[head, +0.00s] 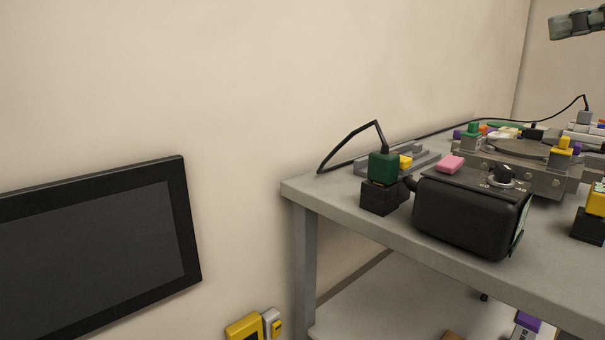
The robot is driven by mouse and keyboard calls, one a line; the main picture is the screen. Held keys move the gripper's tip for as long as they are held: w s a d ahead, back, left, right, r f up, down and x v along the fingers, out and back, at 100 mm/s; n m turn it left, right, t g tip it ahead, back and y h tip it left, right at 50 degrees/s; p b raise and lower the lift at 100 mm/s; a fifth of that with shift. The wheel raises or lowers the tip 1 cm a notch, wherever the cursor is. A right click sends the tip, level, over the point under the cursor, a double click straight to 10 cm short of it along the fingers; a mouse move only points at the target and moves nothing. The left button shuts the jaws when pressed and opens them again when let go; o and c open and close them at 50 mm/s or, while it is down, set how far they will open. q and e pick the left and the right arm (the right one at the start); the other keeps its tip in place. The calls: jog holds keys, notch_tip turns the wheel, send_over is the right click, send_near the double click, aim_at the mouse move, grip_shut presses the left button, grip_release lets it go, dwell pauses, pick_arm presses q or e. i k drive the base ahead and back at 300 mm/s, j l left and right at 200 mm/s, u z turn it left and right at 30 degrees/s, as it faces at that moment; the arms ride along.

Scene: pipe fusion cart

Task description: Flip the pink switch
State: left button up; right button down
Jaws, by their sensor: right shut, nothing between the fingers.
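The pink switch (450,164) sits on the top face of a black box (462,213) with rounded edges, near its left rear side. A dark knob with number marks (502,175) is to its right on the same box. The box stands near the front edge of the grey cart (340,201). I cannot tell which way the switch is set. My right gripper (556,28) shows at the top right corner, shut and empty, high above the cart and well apart from the switch. My left gripper is out of view.
A green plug block (383,167) with a black cable stands left of the black box. A grey machine with a round plate (525,149) and coloured clamps is behind and to the right. A dark screen (90,250) is on the left. Air above the box is clear.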

aim_at(449, 164)
jog(key=l, duration=1.1)
jog(key=k+l, duration=0.1)
jog(key=l, duration=1.05)
